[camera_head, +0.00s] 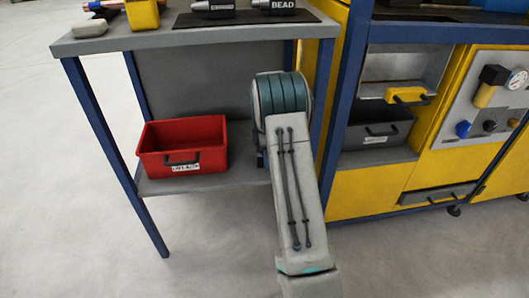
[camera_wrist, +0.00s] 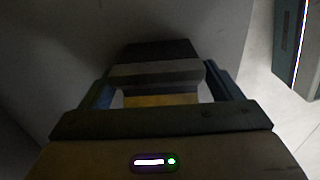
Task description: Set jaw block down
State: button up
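My gripper (camera_wrist: 158,80) shows in the wrist view, with a blue-grey finger on each side. Between the fingers is a block (camera_wrist: 155,73) with a grey bar across it, a dark part behind and a yellowish part nearer the palm. The fingers appear to press on its ends; I take it for the jaw block, though the picture is dark. In the head view my arm reaches toward the lower shelf of the grey bench, and it hides my gripper and the held block.
A red bin (camera_head: 184,146) stands on the lower shelf (camera_head: 160,187), left of my arm. A blue bench leg (camera_head: 115,155) is at the left. A yellow cabinet with a dark grey bin (camera_head: 378,131) is at the right. The bench top (camera_head: 190,40) overhangs the shelf.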

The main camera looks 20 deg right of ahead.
notch_tip(320, 180, up, 8)
jog(key=p, duration=0.3)
jog(key=shift+a+f, duration=0.1)
jog(key=s+a+r+m, duration=0.5)
jog(key=s+a+r, duration=0.4)
jog(key=s+a+r+m, duration=0.1)
jog(key=s+a+m, duration=0.3)
jog(key=s, duration=0.8)
jog(key=s+a+m+t, duration=0.1)
jog(key=s+a+m, duration=0.4)
jog(key=s, duration=0.8)
jog(key=shift+a+r+m, duration=0.15)
jog(key=shift+r+m, duration=0.25)
